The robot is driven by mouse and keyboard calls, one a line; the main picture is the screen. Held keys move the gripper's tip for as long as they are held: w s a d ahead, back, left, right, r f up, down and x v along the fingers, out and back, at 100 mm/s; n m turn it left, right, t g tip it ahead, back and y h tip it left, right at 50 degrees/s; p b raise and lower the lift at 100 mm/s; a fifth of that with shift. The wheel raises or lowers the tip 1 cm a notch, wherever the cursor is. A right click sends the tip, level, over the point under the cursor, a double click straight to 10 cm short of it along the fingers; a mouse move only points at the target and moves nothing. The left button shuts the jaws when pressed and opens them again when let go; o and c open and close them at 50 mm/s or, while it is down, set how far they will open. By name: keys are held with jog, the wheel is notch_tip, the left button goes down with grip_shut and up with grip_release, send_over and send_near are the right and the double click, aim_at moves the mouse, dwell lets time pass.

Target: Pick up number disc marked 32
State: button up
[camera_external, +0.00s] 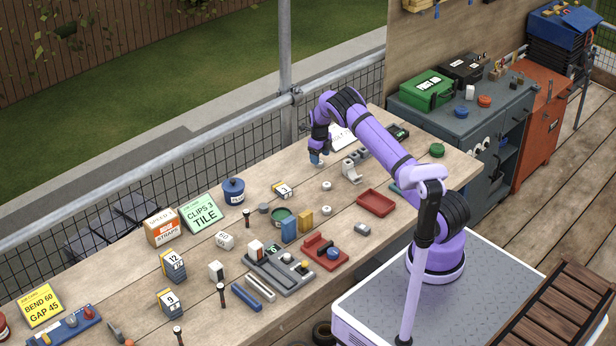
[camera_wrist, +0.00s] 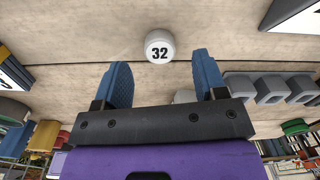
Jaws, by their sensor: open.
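The number disc marked 32 (camera_wrist: 160,47) is a small white round piece with a dark number on top. In the wrist view it lies on the wooden table, just beyond the fingertips and roughly centred between them. My gripper (camera_wrist: 162,72) has two blue fingers set wide apart with nothing held between them. In the external view my gripper (camera_external: 317,159) is low over the table's far right part. Two small white discs (camera_external: 326,185) (camera_external: 326,210) lie near it there; their numbers are too small to read.
Grey blocks (camera_wrist: 270,88) stand to the right of the disc in the wrist view. Another white piece (camera_wrist: 184,96) shows partly behind my gripper. A red tray (camera_external: 377,202), a box marked 3 (camera_external: 283,190) and a grey holder (camera_external: 352,172) stand nearby on the table.

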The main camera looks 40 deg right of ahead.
notch_tip(320, 180, down, 3)
jog(key=c, duration=1)
jog(key=shift+r, duration=0.1)
